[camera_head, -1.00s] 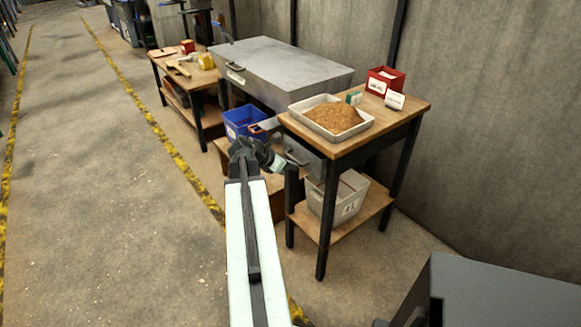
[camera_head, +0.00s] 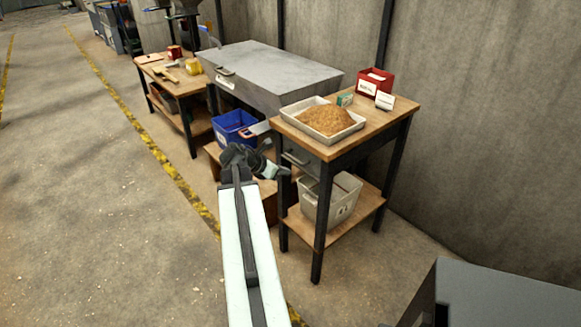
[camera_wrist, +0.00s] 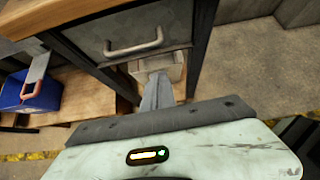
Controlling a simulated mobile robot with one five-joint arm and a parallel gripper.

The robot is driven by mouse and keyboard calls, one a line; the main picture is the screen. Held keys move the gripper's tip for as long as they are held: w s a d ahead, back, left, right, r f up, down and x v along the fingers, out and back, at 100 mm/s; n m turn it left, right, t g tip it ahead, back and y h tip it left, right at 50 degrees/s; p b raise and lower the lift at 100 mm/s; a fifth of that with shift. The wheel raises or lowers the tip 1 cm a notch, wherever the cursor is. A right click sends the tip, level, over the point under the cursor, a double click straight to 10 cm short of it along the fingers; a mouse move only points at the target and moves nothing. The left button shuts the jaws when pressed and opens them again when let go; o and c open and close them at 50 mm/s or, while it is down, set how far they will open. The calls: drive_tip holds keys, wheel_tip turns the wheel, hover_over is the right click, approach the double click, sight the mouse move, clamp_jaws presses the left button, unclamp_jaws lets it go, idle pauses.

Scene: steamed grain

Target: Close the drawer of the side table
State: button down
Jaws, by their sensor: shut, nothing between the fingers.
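The side table (camera_head: 352,147) has a wooden top, dark legs and a grey drawer (camera_head: 309,167) under the top. The drawer front (camera_wrist: 121,22) with its bar handle (camera_wrist: 133,47) fills the upper middle of the wrist view. The front sits between the legs and looks nearly flush; I cannot tell whether it is fully in. My gripper (camera_head: 284,172) is shut and empty, just in front of the table, below and beside the drawer front. In the wrist view its fingers (camera_wrist: 157,92) point toward the table, below the handle and apart from it.
A grey bin (camera_head: 343,206) stands on the table's lower shelf. A tray of grain (camera_head: 290,120) and a red box (camera_head: 375,82) are on top. A blue bin (camera_head: 234,127) stands left behind my gripper. Open floor lies to the left.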

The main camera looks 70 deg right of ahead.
drive_tip(key=p+v, duration=0.5)
drive_tip(key=v, duration=0.4)
drive_tip(key=shift+r, duration=0.3)
drive_tip(key=shift+w, duration=0.1)
